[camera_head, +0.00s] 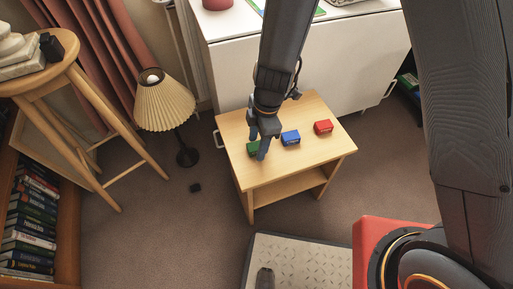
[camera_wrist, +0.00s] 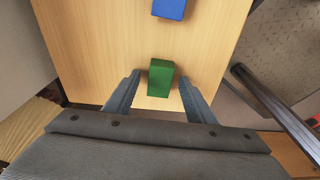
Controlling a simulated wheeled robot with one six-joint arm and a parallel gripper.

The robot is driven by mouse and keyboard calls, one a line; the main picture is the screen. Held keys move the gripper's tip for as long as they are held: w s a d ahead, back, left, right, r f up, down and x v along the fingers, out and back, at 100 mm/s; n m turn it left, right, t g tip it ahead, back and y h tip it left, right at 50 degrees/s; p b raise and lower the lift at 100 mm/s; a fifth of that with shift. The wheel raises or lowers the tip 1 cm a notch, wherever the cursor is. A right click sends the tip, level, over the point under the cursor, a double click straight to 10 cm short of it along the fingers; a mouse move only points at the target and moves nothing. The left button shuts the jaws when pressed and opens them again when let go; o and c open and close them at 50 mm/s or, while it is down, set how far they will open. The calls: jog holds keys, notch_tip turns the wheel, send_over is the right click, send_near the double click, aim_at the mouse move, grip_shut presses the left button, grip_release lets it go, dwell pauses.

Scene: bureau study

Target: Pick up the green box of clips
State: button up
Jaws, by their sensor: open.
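The green box of clips (camera_wrist: 160,76) stands on the small wooden table (camera_wrist: 105,45). In the wrist view it lies between the two fingers of my gripper (camera_wrist: 157,92), with a gap on each side. In the head view the green box (camera_head: 252,149) is partly hidden behind my gripper (camera_head: 258,152), which is over the table's left part. My gripper is open and holds nothing. A blue box (camera_head: 291,138) and a red box (camera_head: 323,127) stand to the right of the green one on the same table.
A lamp with a pleated shade (camera_head: 165,103) stands left of the table. A wooden stool (camera_head: 62,75) is further left. A white cabinet (camera_head: 330,65) is behind the table. Carpet (camera_head: 140,235) is open at the front left.

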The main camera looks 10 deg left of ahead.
jog(key=c, duration=1.2)
